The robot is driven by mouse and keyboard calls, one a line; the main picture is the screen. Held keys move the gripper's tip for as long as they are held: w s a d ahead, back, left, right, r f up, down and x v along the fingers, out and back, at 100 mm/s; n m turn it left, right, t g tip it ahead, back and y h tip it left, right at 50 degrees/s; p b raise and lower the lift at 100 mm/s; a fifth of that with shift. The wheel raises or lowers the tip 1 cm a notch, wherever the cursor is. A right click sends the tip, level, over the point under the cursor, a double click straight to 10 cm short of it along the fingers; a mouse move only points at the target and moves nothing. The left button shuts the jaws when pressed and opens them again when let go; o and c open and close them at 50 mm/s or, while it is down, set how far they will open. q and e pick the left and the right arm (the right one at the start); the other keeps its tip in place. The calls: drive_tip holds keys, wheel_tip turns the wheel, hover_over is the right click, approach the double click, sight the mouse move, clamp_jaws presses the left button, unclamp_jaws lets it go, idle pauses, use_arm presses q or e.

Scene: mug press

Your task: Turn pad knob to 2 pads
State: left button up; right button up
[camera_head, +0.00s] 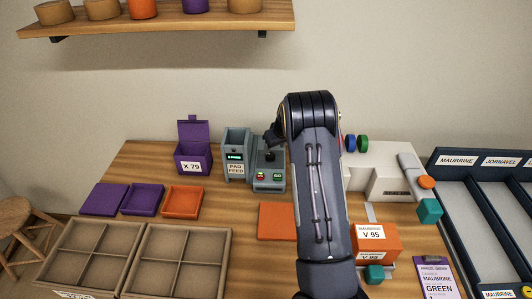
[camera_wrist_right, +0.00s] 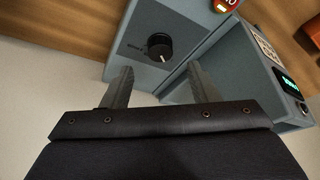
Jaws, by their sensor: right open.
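The grey pad feed machine (camera_head: 236,143) stands at the back of the table, with a green-lit display and a "PAD FEED" label. Attached at its right is a lower grey control box (camera_head: 268,185) with a red and a green button. In the right wrist view a round black knob (camera_wrist_right: 159,46) with a white pointer mark sits on a grey panel. My right gripper (camera_wrist_right: 161,84) is open, its two fingers apart and pointing toward the knob, one to each side; contact cannot be told. In the head view my right gripper (camera_head: 272,133) is dark and small above the control box. My left gripper is out of view.
A purple box (camera_head: 193,157) labelled "X 79" stands left of the machine. Purple and orange trays (camera_head: 183,201) lie in front left. An orange mat (camera_head: 277,221) lies in front of the control box. A white machine (camera_head: 384,161) stands right, partly behind my arm. A shelf (camera_head: 160,24) hangs above.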

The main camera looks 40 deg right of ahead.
sight(271, 155)
drive_tip(key=p+x, duration=0.1)
drive_tip(key=x, duration=0.5)
drive_tip(key=shift+f+p, duration=0.2)
drive_tip(key=shift+p, duration=0.1)
drive_tip(key=c, duration=1)
